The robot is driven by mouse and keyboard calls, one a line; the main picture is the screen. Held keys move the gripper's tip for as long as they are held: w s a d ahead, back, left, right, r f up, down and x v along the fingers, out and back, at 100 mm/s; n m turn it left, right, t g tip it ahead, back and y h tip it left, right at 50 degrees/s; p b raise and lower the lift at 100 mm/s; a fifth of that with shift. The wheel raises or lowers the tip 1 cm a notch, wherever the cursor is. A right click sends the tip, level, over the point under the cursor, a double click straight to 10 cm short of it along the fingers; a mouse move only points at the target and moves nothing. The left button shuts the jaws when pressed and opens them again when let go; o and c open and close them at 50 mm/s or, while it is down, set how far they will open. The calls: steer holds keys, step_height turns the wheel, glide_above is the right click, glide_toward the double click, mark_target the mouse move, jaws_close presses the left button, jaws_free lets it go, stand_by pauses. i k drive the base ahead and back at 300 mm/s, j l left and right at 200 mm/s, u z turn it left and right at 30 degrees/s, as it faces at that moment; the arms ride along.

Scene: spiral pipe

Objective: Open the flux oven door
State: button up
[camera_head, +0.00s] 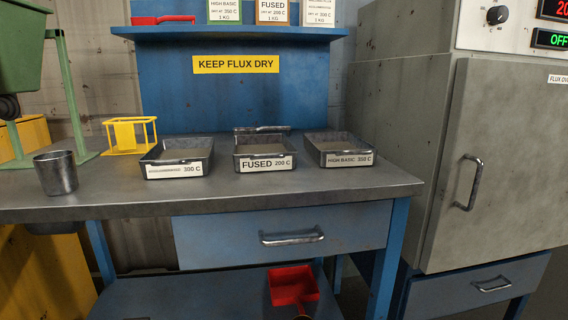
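The flux oven is the large grey cabinet on the right. Its grey door (510,150) looks shut, and the door's right edge is outside the picture. A vertical metal handle (468,183) sits near the door's left edge. A control panel with a black knob (496,15) and a green-lit display reading OFF (552,39) is above the door. A label starting "FLUX" (558,79) is at the door's upper right. My gripper is not in view.
A metal-topped bench (220,194) stands left of the oven, carrying three labelled trays, a metal cup (56,172) and a yellow wire holder (130,136). A red scoop (292,285) lies below it. Blue drawers with handles (291,237) front the bench and oven stand.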

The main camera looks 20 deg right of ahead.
mark_target(502, 192)
steer(key=z, duration=1.35)
